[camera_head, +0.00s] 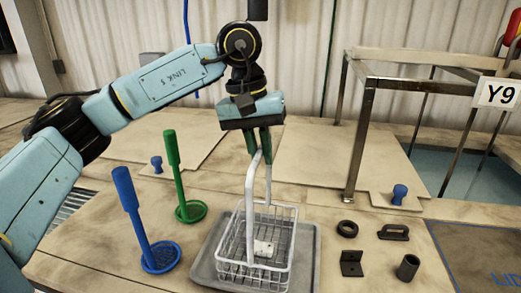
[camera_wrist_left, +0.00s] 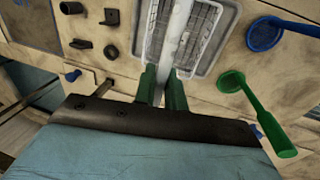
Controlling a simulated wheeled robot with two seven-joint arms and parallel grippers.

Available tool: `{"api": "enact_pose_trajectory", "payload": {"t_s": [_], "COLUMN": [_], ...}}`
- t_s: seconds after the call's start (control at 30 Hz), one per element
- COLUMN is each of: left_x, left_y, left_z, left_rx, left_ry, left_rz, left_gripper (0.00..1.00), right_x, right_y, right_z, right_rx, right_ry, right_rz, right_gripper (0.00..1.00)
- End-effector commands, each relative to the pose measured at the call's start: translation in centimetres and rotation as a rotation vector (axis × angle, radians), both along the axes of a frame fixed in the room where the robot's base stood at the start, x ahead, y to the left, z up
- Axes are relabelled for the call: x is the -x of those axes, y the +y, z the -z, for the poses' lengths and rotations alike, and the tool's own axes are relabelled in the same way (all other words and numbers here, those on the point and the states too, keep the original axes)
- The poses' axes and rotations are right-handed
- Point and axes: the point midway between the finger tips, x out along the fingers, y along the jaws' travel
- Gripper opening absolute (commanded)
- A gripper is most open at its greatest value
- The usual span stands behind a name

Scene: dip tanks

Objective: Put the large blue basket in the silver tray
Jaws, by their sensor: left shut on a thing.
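My left gripper (camera_head: 258,143) has green fingers and is shut on the upright handle of a pale grey-white wire basket (camera_head: 283,235). The basket is upright over the grey metal tray (camera_head: 309,262), within its outline. I cannot tell whether its bottom touches the tray. A small white block (camera_head: 263,248) shows inside it. In the left wrist view the handle (camera_wrist_left: 178,38) runs between the fingers (camera_wrist_left: 163,88). The only large blue basket-like thing is a long-handled blue mesh dipper (camera_head: 160,257), upright on the table left of the tray. My right gripper is out of view.
A green dipper (camera_head: 190,211) stands behind the blue one. Right of the tray are a black ring (camera_head: 347,228), a bracket (camera_head: 351,263), a handle piece (camera_head: 393,232) and a cylinder (camera_head: 407,267). A metal frame (camera_head: 358,135) around a tank stands at the back right.

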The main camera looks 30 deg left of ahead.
Motion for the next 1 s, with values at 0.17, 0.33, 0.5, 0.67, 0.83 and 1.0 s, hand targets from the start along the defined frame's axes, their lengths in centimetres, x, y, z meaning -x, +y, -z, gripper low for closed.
{"api": "enact_pose_trajectory", "payload": {"t_s": [0.17, 0.33, 0.5, 0.67, 0.83, 1.0], "left_x": [0.0, 0.0, 0.0, 0.0, 0.0, 0.0], "left_y": [0.0, 0.0, 0.0, 0.0, 0.0, 0.1], "left_z": [0.2, 0.4, 0.6, 0.6, 0.5, -0.9], "left_rx": [0.002, 0.002, 0.001, 0.001, 0.001, 0.003], "left_ry": [-0.005, -0.004, -0.001, -0.001, -0.001, -0.006], "left_rz": [0.000, 0.000, 0.000, 0.000, 0.000, 0.000], "left_gripper": [0.00, 0.00, 0.28, 0.34, 0.34, 0.34], "right_x": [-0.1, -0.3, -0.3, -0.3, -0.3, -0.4], "right_y": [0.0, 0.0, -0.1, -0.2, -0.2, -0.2], "right_z": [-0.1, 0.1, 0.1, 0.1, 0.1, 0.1], "right_rx": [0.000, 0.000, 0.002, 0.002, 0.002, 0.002], "right_ry": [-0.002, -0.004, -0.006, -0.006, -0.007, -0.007], "right_rz": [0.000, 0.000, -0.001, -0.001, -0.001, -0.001], "right_gripper": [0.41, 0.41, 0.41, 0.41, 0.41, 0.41]}}
